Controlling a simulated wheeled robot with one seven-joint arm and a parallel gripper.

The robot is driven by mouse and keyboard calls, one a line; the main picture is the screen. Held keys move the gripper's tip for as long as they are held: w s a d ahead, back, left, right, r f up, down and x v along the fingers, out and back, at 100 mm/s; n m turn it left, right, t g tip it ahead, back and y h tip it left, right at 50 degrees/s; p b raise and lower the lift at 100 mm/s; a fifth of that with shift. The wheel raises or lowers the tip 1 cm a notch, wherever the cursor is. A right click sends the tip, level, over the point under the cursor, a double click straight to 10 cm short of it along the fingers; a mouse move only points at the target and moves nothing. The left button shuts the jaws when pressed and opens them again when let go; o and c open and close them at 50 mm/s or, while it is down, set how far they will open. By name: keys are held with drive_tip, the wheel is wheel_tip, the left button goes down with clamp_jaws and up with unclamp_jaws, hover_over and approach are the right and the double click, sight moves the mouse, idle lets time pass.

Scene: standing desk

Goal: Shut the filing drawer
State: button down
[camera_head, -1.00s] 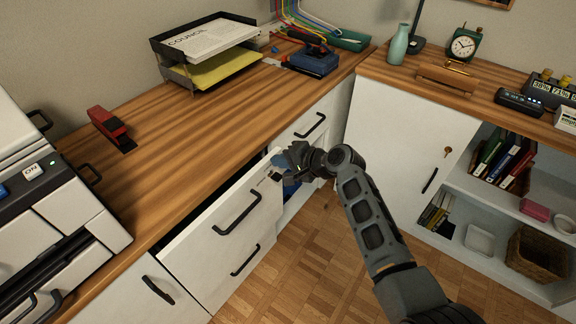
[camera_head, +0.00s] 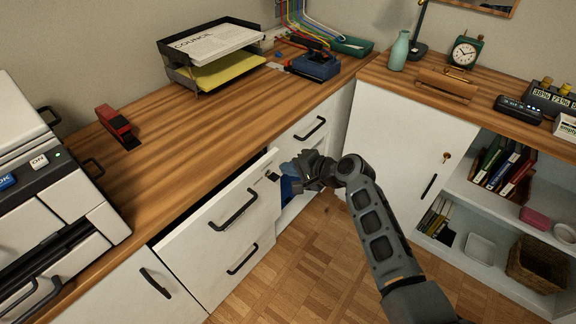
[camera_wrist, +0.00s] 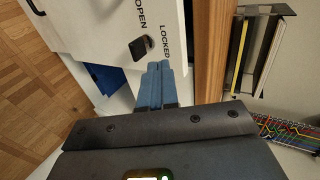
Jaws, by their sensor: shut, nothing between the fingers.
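The filing drawer (camera_head: 222,215) is pulled out from the left counter, a white front with a black bar handle (camera_head: 234,210). A dark gap shows between its top edge and the counter. My gripper (camera_head: 308,168) is beside the drawer's right end. In the wrist view my gripper's blue fingers (camera_wrist: 157,84) are together and empty, near the white drawer front (camera_wrist: 110,32). That front carries the words OPEN and LOCKED beside a black lock knob (camera_wrist: 139,48). I cannot tell whether the fingers touch it.
The wooden counter (camera_head: 170,150) above holds a paper tray (camera_head: 205,60), a red stapler (camera_head: 117,127) and a blue device (camera_head: 315,66). Another drawer handle (camera_head: 310,129) is at the right. Open floor (camera_head: 300,260) lies in front.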

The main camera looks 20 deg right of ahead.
drive_tip(key=v, duration=0.9)
drive_tip(key=shift+s+d+r+p, duration=0.2)
drive_tip(key=shift+p, duration=0.15)
drive_tip(key=shift+a+f, duration=0.1)
